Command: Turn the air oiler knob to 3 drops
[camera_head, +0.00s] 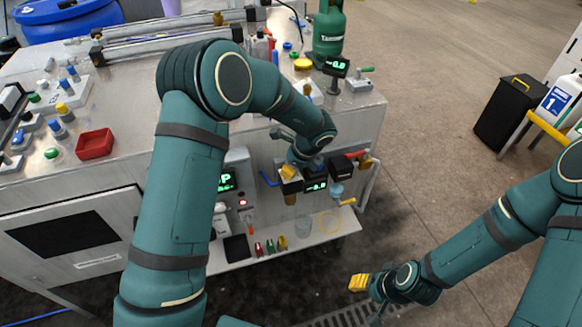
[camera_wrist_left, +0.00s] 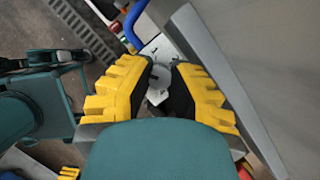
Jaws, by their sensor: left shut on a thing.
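The air unit is mounted on the front of the machine, with a small green-digit display (camera_head: 315,184), an amber bowl (camera_head: 290,198) at left and a pale blue bowl (camera_head: 337,190) at right. My left gripper (camera_head: 289,171) is over the top of the block above the amber bowl and hides it in the head view. In the left wrist view its yellow fingers (camera_wrist_left: 158,92) are shut around a small grey round knob (camera_wrist_left: 160,75). Any drop marking is too small to read. My right gripper (camera_head: 360,283) hangs low at right, away from the machine; its finger gap is not clear.
A shelf (camera_head: 335,234) with small bottles lies below. A green gas bottle (camera_head: 329,30) and a red tray (camera_head: 95,144) stand on the machine top.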

